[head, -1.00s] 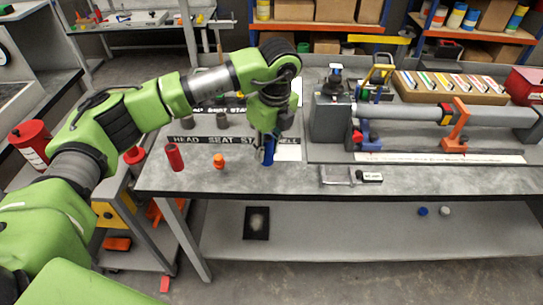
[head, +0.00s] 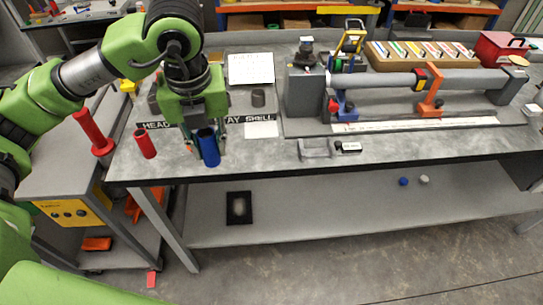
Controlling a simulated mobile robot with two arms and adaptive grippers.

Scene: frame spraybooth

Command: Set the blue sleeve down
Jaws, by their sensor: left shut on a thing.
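The blue sleeve (head: 209,149) is an upright, open-topped tube near the front edge of the workbench (head: 270,152). My left gripper (head: 207,140) points down over it and is shut on it, with the fingers at its sides. I cannot tell whether the sleeve's bottom touches the bench top. A red sleeve (head: 145,144) stands to the left, slightly tilted in the picture and apart from the gripper. The label strip on the bench is partly hidden behind my left gripper. My right gripper is not in view.
A grey sleeve (head: 258,97) stands farther back. A long clamp fixture (head: 370,82) fills the right side. Bench top between the blue sleeve and tray is clear.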

